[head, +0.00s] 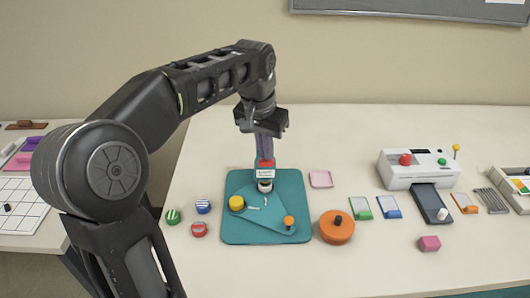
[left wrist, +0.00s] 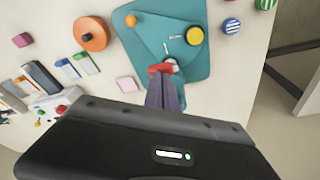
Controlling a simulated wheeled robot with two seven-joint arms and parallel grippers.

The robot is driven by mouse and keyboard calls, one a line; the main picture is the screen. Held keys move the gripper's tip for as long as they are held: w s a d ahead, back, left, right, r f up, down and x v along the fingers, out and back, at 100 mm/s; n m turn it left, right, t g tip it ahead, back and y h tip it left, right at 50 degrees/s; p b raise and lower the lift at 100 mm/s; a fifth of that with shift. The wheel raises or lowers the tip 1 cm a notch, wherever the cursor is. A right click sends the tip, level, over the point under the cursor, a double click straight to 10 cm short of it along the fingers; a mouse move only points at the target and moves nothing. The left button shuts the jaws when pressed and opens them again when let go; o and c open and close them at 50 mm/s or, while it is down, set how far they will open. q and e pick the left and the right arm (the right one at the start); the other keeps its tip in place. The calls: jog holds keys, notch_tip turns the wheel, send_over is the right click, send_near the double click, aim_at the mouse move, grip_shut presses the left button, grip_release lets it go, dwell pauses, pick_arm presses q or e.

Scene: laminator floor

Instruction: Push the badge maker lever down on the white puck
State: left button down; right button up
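The badge maker has a teal base (head: 232,180) with a teal swing plate on top. A yellow round piece (head: 237,203) and an orange knob (head: 289,221) sit on the plate. At the back of the base stands a white puck-like piece (head: 265,186), with a red lever part (head: 265,163) above it. My left gripper (head: 264,158) points down from above, its purple-grey fingers together. The fingertips are at the red part, which also shows in the left wrist view (left wrist: 161,69); contact is unclear. The fingers hide part of the lever. My right gripper is out of view.
Striped and coloured round badges (head: 199,229) lie left of the base. An orange round container (head: 337,227) stands close on its right. A pink tray (head: 321,179), small coloured holders and a white laminator (head: 420,170) stand farther right. The front table edge is clear.

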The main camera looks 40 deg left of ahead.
aim_at(265, 166)
pick_arm(q)
jog(key=shift+f+b, duration=2.3)
jog(key=shift+f, duration=1.05)
jog(key=shift+r, duration=0.15)
notch_tip(265, 166, up, 6)
jog(key=p, duration=0.5)
jog(key=shift+f, duration=0.2)
jog(key=shift+r+p, duration=2.25)
jog(key=shift+r, duration=0.4)
jog(key=shift+f, duration=0.1)
